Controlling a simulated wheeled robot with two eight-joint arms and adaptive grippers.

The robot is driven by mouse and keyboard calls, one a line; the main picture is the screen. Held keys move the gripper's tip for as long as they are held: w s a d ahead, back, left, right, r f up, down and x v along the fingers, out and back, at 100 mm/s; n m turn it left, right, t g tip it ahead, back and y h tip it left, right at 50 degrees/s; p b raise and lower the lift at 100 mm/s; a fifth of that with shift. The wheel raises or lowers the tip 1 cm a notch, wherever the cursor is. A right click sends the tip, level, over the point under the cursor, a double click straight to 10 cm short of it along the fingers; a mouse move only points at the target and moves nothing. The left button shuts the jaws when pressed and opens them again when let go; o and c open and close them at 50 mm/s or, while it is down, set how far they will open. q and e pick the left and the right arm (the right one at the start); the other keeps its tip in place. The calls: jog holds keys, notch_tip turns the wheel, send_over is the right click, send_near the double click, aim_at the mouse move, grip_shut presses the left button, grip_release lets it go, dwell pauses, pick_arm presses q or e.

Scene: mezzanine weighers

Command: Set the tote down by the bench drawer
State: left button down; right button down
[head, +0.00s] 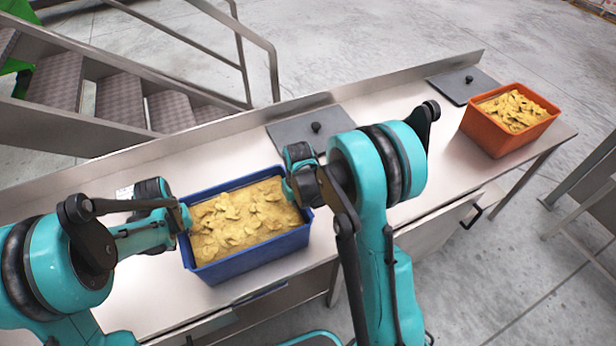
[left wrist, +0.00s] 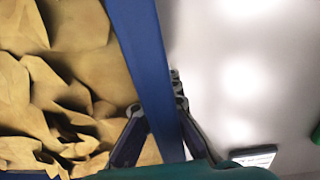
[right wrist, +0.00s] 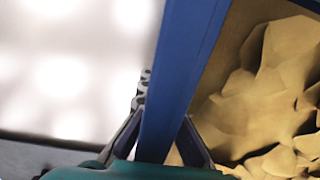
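A blue tote (head: 250,256) full of yellow chip-like pieces is over the near part of the steel bench, between my two grippers. I cannot tell whether its base touches the bench top. My left gripper (head: 184,216) is on its left end wall; in the left wrist view its fingers straddle the blue wall (left wrist: 145,60) and close on it. My right gripper (head: 298,190) straddles the right end wall (right wrist: 180,70) the same way. A drawer front with a dark handle (head: 471,217) is under the bench's right part. Another dark handle (head: 262,292) is below the blue tote.
An orange tote (head: 492,137) of similar pieces stands at the bench's right end. Grey plates with black knobs lie behind the blue tote (head: 284,137) and beside the orange one (head: 447,88). Bare bench top (head: 400,100) lies between. Stairs and railing (head: 170,110) are behind.

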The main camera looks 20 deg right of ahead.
pick_arm(q)
jog(key=c, duration=1.7)
grip_release()
pick_arm(e)
jog(key=c, duration=1.7)
grip_release()
pick_arm(q)
jog(key=shift+r, duration=0.15)
jog(key=r, duration=1.1)
jog(key=shift+a+r, duration=0.25)
jog(key=shift+r, duration=0.05)
pick_arm(e)
jog(key=shift+r, duration=0.1)
pick_arm(q)
jog(key=shift+r, duration=0.1)
pick_arm(e)
jog(key=shift+r, duration=0.3)
jog(key=r, duration=1.1)
jog(key=shift+d+r, duration=0.15)
jog(key=shift+d, duration=0.05)
